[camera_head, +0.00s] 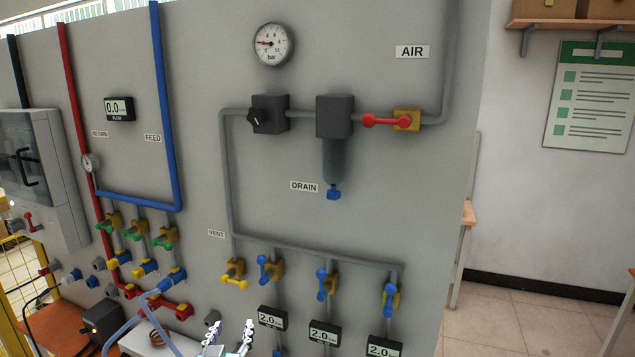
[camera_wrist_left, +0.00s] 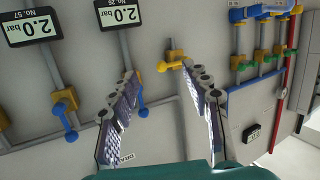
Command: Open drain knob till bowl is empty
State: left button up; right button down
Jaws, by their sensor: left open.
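The drain knob (camera_head: 333,192) is a small blue knob under the grey filter bowl (camera_head: 335,160), beside the DRAIN label (camera_head: 304,186). The bowl hangs from a dark block on the grey panel; I cannot tell whether liquid is in it. My left gripper (camera_head: 230,335) is at the bottom edge of the head view, well below and left of the knob. In the left wrist view its two fingers (camera_wrist_left: 160,85) are spread apart with nothing held between them. The DRAIN label shows partly behind a finger there; I cannot make out the knob. My right gripper is not in view.
A red-handled air valve (camera_head: 388,121) is right of the filter, and a black regulator knob (camera_head: 268,114) is left. A yellow vent valve (camera_head: 233,272) and several blue-handled valves (camera_head: 325,284) stick out below. The panel around the drain knob is clear.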

pick_arm(q)
jog(key=w+d+r+m+t+h+p, duration=0.1)
jog(key=w+d+r+t+h+p, duration=0.2)
jog(key=r, duration=0.5)
jog(key=w+d+r+m+t+h+p, duration=0.1)
jog(key=w+r+p, duration=0.2)
jog(key=r+p, duration=0.4)
jog(key=m+g+h+p, duration=0.2)
jog(key=m+h+p, duration=0.55)
jog(key=h, duration=0.35)
send_near(329, 198)
jog(key=w, duration=0.2)
jog(key=x, duration=0.2)
jog(key=p+x, duration=0.1)
jog(key=x, duration=0.2)
jog(key=p+x, duration=0.1)
jog(key=x, duration=0.1)
jog(key=shift+s+d+r, duration=0.1)
jog(key=shift+d+r, duration=0.25)
jog(key=shift+d, duration=0.3)
jog(key=shift+h, duration=0.3)
grip_shut()
